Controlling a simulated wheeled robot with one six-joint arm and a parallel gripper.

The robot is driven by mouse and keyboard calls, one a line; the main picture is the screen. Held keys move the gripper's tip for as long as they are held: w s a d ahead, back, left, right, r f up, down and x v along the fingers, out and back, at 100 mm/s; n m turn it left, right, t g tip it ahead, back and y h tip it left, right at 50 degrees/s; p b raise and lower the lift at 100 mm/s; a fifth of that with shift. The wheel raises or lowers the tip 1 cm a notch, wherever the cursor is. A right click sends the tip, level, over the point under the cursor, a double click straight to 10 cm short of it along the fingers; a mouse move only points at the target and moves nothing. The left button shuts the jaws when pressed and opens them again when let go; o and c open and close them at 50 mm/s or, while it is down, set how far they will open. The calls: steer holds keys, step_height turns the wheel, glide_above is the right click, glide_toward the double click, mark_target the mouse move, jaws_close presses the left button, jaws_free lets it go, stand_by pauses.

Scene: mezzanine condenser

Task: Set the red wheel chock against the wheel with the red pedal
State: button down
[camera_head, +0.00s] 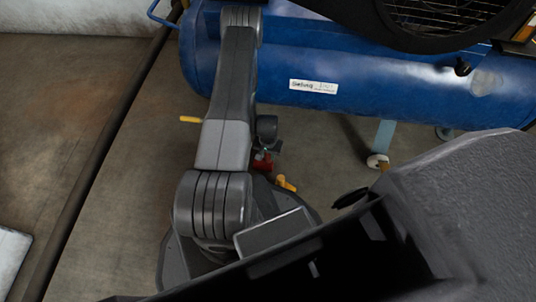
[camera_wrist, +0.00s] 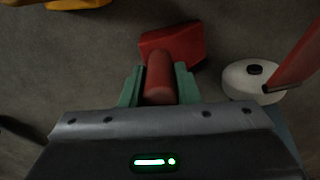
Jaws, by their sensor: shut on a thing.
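The red wheel chock (camera_wrist: 180,45) is a red block with a rounded red handle. My gripper (camera_wrist: 159,85) is shut on this handle with its green fingers on either side. In the head view the chock (camera_head: 263,163) shows as a small red patch beside my arm, partly hidden. I cannot tell whether it touches the floor. The wheel with the red pedal (camera_wrist: 254,80) is white with a dark hub, right of the chock in the wrist view and apart from it. Its red pedal (camera_wrist: 296,60) slants up to the right. I cannot make out this wheel in the head view.
A blue tank (camera_head: 400,85) spans the back. Another pale wheel (camera_head: 377,160) stands under its light blue leg (camera_head: 384,135). A yellow object (camera_head: 286,183) lies near the chock; another yellow piece (camera_head: 190,119) shows left of my arm. A dark pipe (camera_head: 100,150) runs along the left.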

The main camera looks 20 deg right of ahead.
steer(key=c, duration=1.1)
jaws_free()
steer(key=shift+f, duration=0.1)
step_height(320, 180, up, 12)
steer(key=p, duration=0.4)
steer(key=shift+r, duration=0.2)
step_height(320, 180, down, 13)
steer(key=b, duration=0.4)
steer(key=shift+r, duration=0.2)
steer(key=shift+r+p, duration=0.8)
steer(key=shift+r, duration=1.3)
